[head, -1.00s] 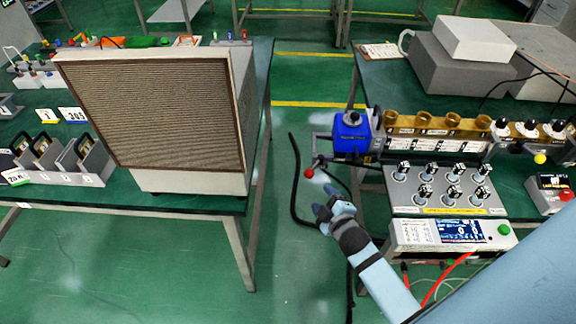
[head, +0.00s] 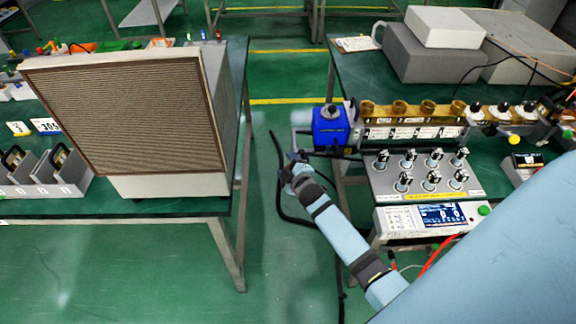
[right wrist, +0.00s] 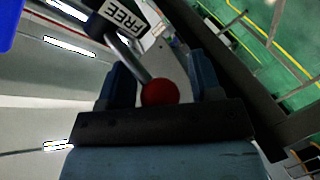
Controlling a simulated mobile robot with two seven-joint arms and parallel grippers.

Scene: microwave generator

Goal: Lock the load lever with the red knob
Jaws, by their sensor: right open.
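In the right wrist view the red knob (right wrist: 160,92) sits at the end of a grey lever rod (right wrist: 133,58). A white tag reading FREE (right wrist: 124,14) is near the rod's upper part. My right gripper (head: 292,163) is open, its two fingers on either side of the red knob. I cannot tell whether either finger touches it. In the head view the gripper is just left of the blue unit (head: 330,128) at the bench's left end and hides the knob. My left gripper is not in view.
Several switches stand on a grey panel (head: 462,188) right of the gripper, with a display box (head: 430,217) in front. A large vented cabinet (head: 125,120) stands on the left table. Black cables hang beside the gripper. Green floor lies open between the tables.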

